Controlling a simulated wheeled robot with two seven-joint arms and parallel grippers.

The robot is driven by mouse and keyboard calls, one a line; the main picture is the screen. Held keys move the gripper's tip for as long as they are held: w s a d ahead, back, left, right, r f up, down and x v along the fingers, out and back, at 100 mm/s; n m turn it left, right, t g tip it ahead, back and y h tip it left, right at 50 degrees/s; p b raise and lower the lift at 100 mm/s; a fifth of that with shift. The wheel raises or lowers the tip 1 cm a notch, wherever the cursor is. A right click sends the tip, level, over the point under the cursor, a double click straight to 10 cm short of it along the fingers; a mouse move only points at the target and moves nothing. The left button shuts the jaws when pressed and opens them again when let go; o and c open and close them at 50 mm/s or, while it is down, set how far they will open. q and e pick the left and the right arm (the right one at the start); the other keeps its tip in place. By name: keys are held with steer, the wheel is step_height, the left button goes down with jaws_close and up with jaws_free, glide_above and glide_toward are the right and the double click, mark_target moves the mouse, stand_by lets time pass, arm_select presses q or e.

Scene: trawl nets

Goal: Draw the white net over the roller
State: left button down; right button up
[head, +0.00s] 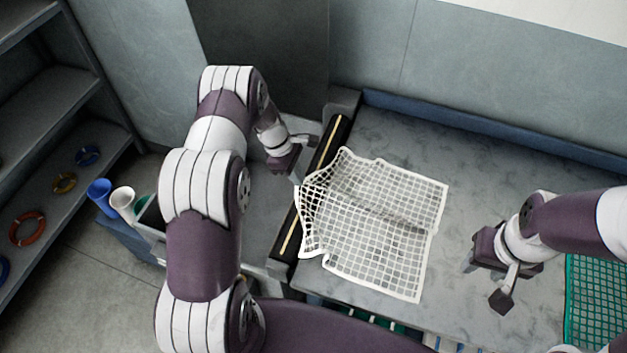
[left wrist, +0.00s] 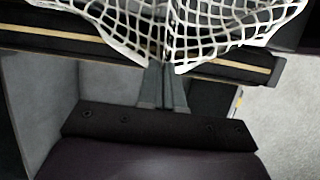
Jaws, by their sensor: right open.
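The white net (head: 385,220) lies on the grey table, with its left edge raised and bunched over the black roller (head: 328,150), which has a yellow stripe. My left gripper (head: 296,178) is at the net's left edge, on the far side of the roller from the table. In the left wrist view its fingers (left wrist: 163,82) are together, with the net (left wrist: 200,25) gathered to a point between them. The roller (left wrist: 60,38) runs across behind, partly hidden by the net. My right gripper (head: 484,282) is open and empty over the table, right of the net and apart from it.
A green net (head: 593,300) lies at the table's right side. The table (head: 470,170) has a blue back edge and bare room right of the white net. Blue and white cones (head: 122,200) stand at left beside a shelf (head: 60,180) with coloured rings.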

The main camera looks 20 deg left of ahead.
arm_select(q)
steer(key=a+b, duration=0.2)
steer(key=a, duration=0.7)
step_height(320, 180, down, 9)
steer(key=b, duration=0.6)
steer(key=shift+d+b, duration=0.3)
steer(key=shift+b, duration=0.05)
jaws_free()
step_height(320, 180, up, 6)
steer(key=a+y+p, duration=0.1)
steer(key=y+p, duration=0.1)
steer(key=p, duration=0.4)
steer(key=shift+a, duration=0.1)
